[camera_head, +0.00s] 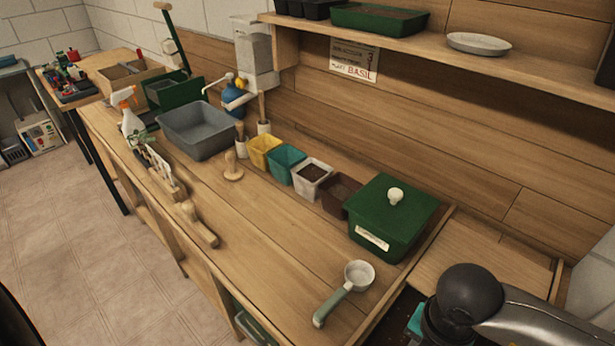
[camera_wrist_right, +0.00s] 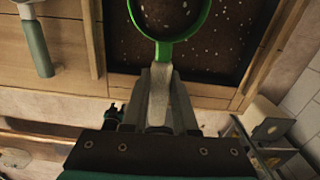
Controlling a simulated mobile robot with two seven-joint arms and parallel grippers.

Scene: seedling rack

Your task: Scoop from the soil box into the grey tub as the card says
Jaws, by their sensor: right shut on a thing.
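My right gripper (camera_wrist_right: 160,80) is shut on the pale handle of a scoop with a green rim (camera_wrist_right: 168,35). In the right wrist view the scoop is over the soil box (camera_wrist_right: 228,55), whose dark soil has white flecks. The bowl looks dark inside; I cannot tell how full it is. In the head view my right wrist hides most of the soil box. The grey tub (camera_head: 187,140) stands farther back on the bench. The card (camera_head: 354,62) hangs under the shelf; "BASIL" is legible, its smaller lines are not. My left gripper is not in view.
A second scoop (camera_head: 331,306) with a grey-green handle lies on the bench left of the soil box. A green lidded box (camera_head: 390,222) and yellow, teal, white and brown pots line the back. A wooden stamp (camera_head: 233,172), brushes and a spray bottle (camera_head: 131,125) stand near the tub.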

